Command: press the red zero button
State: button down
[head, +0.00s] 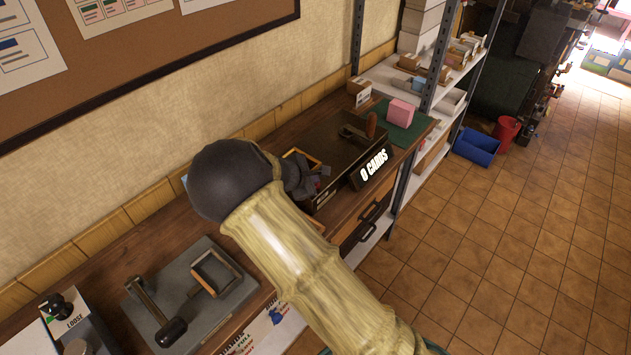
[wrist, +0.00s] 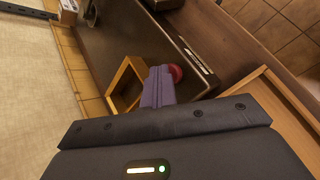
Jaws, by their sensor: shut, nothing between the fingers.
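The red button (wrist: 175,73) shows in the wrist view as a round red cap on a dark-topped unit (wrist: 135,38). My gripper (wrist: 158,72) is shut and empty; its purple fingers cover part of the button's left side. Whether the fingertips touch the cap I cannot tell. In the head view my gripper (head: 316,183) is over the near left end of the same dark unit (head: 340,136), and the button is mostly hidden by it. A dark sign reading "0 CARDS" (head: 374,166) stands along the unit's front edge.
A wooden frame (wrist: 124,86) stands just left of my fingers in the wrist view. A lever with a brown handle (head: 371,125) and a pink block (head: 400,112) on a green mat are farther along the bench. A grey fixture (head: 225,300) lies nearer me.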

jog(key=shift+r, duration=0.1)
jog(key=shift+r+p, duration=0.8)
jog(key=shift+r, duration=0.15)
notch_tip(320, 180, up, 5)
jog(key=p, duration=0.3)
jog(key=shift+p, duration=0.3)
dwell(0.5)
jog(key=s+d+r+m+g+y, duration=0.2)
jog(key=s+d+r+m+g, duration=0.15)
jog(key=s+d+m, duration=0.85)
jog(key=s+d+r+m+g+y, duration=0.1)
jog(key=s+d+r+m, duration=0.1)
jog(key=s, duration=0.5)
jog(key=s+d+r+m+y, duration=0.1)
jog(key=s+d+r+m, duration=0.1)
jog(key=s+d+m, duration=0.2)
jog(key=s+m, duration=0.2)
jog(key=s, duration=0.1)
jog(key=shift+s+d+r+m+g+y, duration=0.15)
jog(key=shift+d+r+m+g+y, duration=0.15)
jog(key=shift+r+g+y, duration=0.1)
